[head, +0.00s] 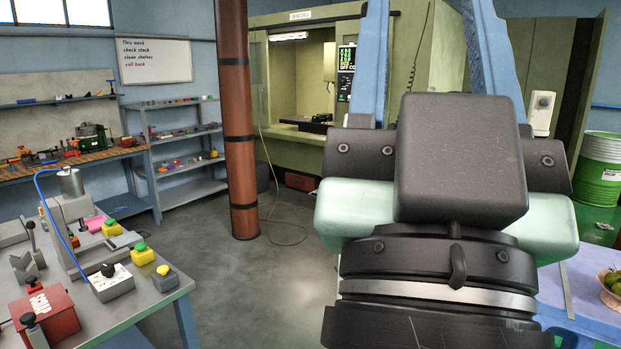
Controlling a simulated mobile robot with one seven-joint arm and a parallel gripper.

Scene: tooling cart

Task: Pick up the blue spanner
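I cannot make out a blue spanner in the head view. Small blue-coloured items among the clutter on the back wooden workbench (75,161) are too small to identify. My gripper (460,160) fills the right foreground, seen from behind, with a dark block in the middle and pale green sides. Two light blue bars rise beyond it, apart from each other, and run out at the top edge. I cannot tell whether they are its fingers. Its fingertips and anything between them are not visible.
A blue-legged bench (150,308) with a press, red box and control buttons stands at front left. Behind are a grey shelf rack (190,188), a brown pillar (238,120) and a green machine (300,155). A green drum (600,170) stands right. Grey floor (260,280) is clear in the middle.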

